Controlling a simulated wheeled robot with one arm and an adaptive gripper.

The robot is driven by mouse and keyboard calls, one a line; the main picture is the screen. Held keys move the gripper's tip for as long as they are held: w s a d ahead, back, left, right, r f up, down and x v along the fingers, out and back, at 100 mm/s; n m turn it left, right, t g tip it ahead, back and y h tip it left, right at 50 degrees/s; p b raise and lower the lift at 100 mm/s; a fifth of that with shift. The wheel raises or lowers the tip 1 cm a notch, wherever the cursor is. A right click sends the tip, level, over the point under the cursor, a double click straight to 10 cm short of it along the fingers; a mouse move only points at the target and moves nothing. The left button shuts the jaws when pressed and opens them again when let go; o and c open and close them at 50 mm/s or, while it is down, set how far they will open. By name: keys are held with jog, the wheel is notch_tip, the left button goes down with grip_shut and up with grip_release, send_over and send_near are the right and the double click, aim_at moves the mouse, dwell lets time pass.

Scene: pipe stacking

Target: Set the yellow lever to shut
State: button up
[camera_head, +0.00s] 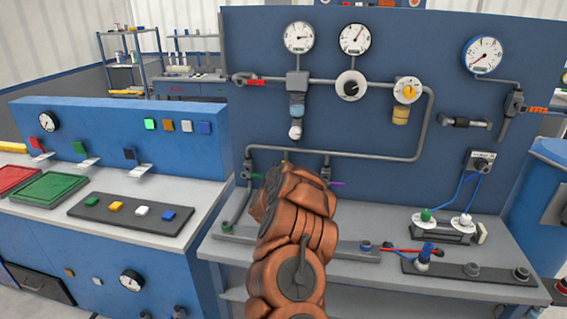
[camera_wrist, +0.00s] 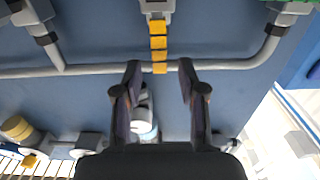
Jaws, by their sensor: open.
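The yellow lever (camera_wrist: 158,43) shows in the wrist view as a banded yellow strip. It runs from a grey valve (camera_wrist: 157,8) at the top edge down to the grey horizontal pipe (camera_wrist: 90,70), square to that pipe. My gripper (camera_wrist: 160,67) is open, with its two dark fingertips on either side of the lever's lower end in the picture. I see gaps on both sides, but cannot judge the depth between fingers and lever. In the head view my copper-coloured arm hides the gripper and most of this valve.
In the head view, a green lever (camera_head: 252,176) is left of my arm and a purple lever (camera_head: 337,184) is right of it. Gauges and a yellow regulator (camera_head: 406,91) are on the blue panel (camera_head: 400,25). A grey bench (camera_head: 390,268) with fittings stands below.

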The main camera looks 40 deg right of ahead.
jog(key=shift+p+x, duration=0.35)
jog(key=shift+x, duration=1.1)
jog(key=shift+c, duration=0.3)
grip_shut()
